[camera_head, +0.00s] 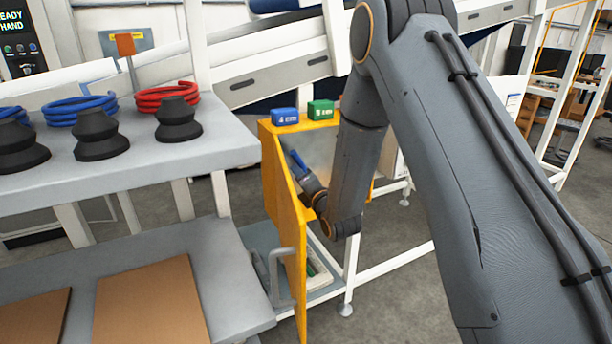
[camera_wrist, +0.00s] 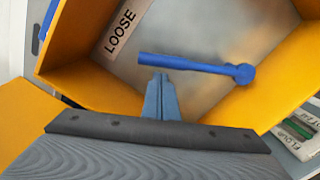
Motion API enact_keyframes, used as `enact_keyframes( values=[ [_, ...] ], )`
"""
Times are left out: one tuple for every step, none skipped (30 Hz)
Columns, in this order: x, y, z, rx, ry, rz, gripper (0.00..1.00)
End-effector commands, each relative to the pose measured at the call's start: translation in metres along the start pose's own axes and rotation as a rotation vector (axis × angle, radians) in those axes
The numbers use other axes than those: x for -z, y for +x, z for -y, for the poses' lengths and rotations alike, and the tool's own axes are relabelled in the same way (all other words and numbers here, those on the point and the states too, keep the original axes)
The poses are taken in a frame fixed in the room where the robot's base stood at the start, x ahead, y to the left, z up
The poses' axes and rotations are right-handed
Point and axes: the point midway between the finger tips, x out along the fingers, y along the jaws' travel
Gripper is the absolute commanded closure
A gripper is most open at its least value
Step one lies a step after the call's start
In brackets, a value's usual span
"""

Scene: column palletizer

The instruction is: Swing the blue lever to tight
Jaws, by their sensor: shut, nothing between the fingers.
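The blue lever (camera_wrist: 195,65) lies across the back panel inside a yellow box (camera_wrist: 210,155). My gripper (camera_wrist: 158,78) is shut and empty. Its fingertips appear right at the lever's left part, on the lower side; whether they touch I cannot tell. In the head view a blue piece of the lever (camera_head: 297,160) shows inside the yellow box (camera_head: 287,215), partly hidden by the box's edge and my wrist. No tight label is visible.
A blue block (camera_head: 285,116) and a green block (camera_head: 321,109) sit on top of the box. Yellow walls surround my gripper closely. A grey shelf (camera_head: 225,150) with black cups and coiled hoses stands at left.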

Motion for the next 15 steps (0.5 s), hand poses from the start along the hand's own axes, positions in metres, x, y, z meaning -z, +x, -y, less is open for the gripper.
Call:
enact_keyframes(
  values=[
    [0.0, 0.005, -0.001, -0.001, 0.0, 0.0, 1.0],
    [0.0, 0.008, -0.001, -0.001, 0.0, 0.0, 1.0],
    [0.0, 0.011, -0.001, -0.001, 0.0, 0.0, 1.0],
    [0.0, 0.013, -0.001, 0.0, 0.0, 0.0, 1.0],
    [0.0, 0.014, 0.0, 0.0, 0.0, 0.0, 1.0],
    [0.0, 0.016, 0.0, 0.0, 0.0, 0.0, 1.0],
    [0.0, 0.016, 0.0, 0.0, 0.0, 0.0, 1.0],
    [0.0, 0.017, 0.0, 0.0, 0.0, 0.0, 1.0],
    [0.0, 0.017, 0.0, 0.0, 0.0, 0.0, 1.0],
    [0.0, 0.017, 0.0, 0.0, 0.0, 0.0, 1.0],
    [0.0, 0.017, 0.0, 0.0, 0.0, 0.0, 1.0],
    [0.0, 0.017, 0.0, 0.0, 0.0, 0.0, 1.0],
    [0.0, 0.017, 0.0, 0.0, 0.0, 0.0, 1.0],
    [0.0, 0.017, 0.0, 0.0, 0.0, 0.0, 1.0],
    [0.0, 0.017, 0.0, 0.0, 0.0, 0.0, 1.0]
  ],
)
